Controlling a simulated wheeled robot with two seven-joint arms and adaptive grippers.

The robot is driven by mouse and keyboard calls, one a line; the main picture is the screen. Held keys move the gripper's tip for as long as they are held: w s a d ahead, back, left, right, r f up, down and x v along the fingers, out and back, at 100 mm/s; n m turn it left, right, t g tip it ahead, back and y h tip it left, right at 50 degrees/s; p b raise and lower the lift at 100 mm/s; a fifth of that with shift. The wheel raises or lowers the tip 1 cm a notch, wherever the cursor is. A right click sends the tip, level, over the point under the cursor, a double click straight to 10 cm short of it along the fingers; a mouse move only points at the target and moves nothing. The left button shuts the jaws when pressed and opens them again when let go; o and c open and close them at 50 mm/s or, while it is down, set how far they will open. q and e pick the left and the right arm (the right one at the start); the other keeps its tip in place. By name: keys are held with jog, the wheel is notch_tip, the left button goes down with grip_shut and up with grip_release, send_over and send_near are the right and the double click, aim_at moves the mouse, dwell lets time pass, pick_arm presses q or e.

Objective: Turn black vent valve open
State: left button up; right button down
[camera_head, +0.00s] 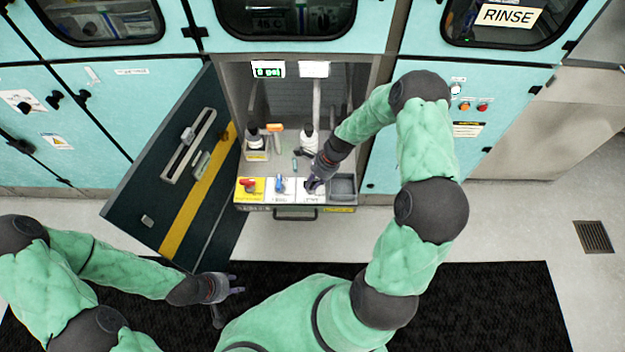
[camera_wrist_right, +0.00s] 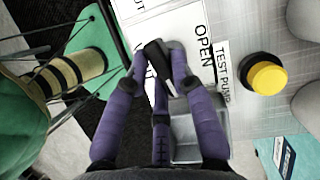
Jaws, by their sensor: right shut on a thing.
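The black vent valve's handle (camera_wrist_right: 156,52) shows in the right wrist view, between the purple fingertips of my right gripper (camera_wrist_right: 163,62), which is shut on it. The word OPEN is printed on the white plate (camera_wrist_right: 168,28) beside it. Another label is partly hidden by the fingers. In the head view my right gripper (camera_head: 317,181) reaches down to the right white plate of the valve panel and covers most of the valve. My left gripper (camera_head: 236,284) is empty, fingers apart, low over the dark mat, away from the panel.
A red valve (camera_head: 249,185) on yellow and a blue valve (camera_head: 280,184) on white sit left of my right gripper. A grey tray (camera_head: 343,187) lies to its right. Bottles stand behind. A yellow button (camera_wrist_right: 266,77) is near the TEST PUMP label. An open dark door (camera_head: 165,190) stands left.

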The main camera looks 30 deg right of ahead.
jog(key=n+g+p, duration=0.1)
jog(key=n, duration=0.2)
jog(key=shift+w+d+n+g, duration=0.1)
jog(key=shift+n+g, duration=0.2)
jog(key=shift+n, duration=0.1)
jog(key=n+g, duration=0.1)
jog(key=n, duration=0.2)
jog(key=shift+w+n, duration=0.15)
jog(key=shift+n, duration=0.15)
jog(key=n+g, duration=0.1)
jog(key=n, duration=0.3)
jog(key=shift+w+g+h+b, duration=0.1)
jog(key=shift+g+h+b, duration=0.2)
jog(key=shift+g, duration=0.1)
jog(key=shift+w+d+n+g+h, duration=0.1)
jog(key=shift+n+g+h, duration=0.2)
jog(key=shift+n, duration=0.75)
jog(key=shift+n+g+h, duration=0.2)
jog(key=shift+n+h, duration=0.1)
jog(key=shift+n, duration=0.75)
jog(key=c, duration=1)
grip_release()
jog(key=shift+c, duration=0.2)
